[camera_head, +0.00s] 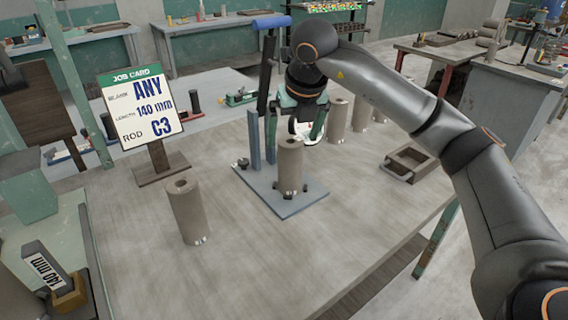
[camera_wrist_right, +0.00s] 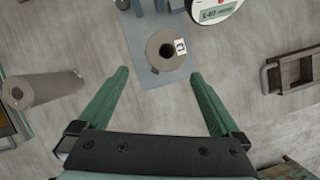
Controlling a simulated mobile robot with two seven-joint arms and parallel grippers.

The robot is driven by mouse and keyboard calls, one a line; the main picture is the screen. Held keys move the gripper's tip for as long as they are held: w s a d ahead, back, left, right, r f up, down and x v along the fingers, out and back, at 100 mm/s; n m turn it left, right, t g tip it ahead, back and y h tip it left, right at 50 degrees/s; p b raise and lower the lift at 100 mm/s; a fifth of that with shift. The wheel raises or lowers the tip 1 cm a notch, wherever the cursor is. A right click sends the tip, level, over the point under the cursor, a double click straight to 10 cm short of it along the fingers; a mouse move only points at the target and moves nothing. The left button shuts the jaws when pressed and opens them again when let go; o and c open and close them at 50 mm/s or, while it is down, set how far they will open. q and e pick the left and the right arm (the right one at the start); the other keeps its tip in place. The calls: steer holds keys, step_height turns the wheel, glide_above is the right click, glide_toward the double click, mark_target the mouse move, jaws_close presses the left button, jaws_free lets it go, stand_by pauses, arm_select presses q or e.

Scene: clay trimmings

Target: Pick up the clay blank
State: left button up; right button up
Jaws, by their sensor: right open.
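A grey-brown hollow clay blank (camera_head: 290,168) stands upright on a blue-grey plate (camera_head: 284,207) in the middle of the table. In the right wrist view the blank (camera_wrist_right: 158,62) shows its open top, with a small white tag on the rim. A second clay blank (camera_head: 188,212) stands on the bare table to the left. My right gripper (camera_head: 296,137) is open and empty, with green fingers, close to the top of the blank on the plate. In the right wrist view that blank lies ahead, between the lines of the fingers (camera_wrist_right: 159,74). My left gripper is out of view.
The job card (camera_head: 141,106) reads ANY, 140 mm, C3. Several more blanks (camera_head: 337,121) stand behind. An open wooden box (camera_head: 409,163) is at right.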

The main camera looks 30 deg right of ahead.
mark_target(294, 146)
steer(key=shift+w+d, duration=0.1)
steer(key=shift+d, duration=0.3)
steer(key=x, duration=0.6)
steer(key=shift+f, duration=0.15)
steer(key=x, duration=0.5)
steer(key=shift+w+d+f, duration=0.15)
steer(key=shift+w+f, duration=0.05)
steer(key=shift+w, duration=0.2)
jaws_close()
steer(key=shift+r, duration=0.15)
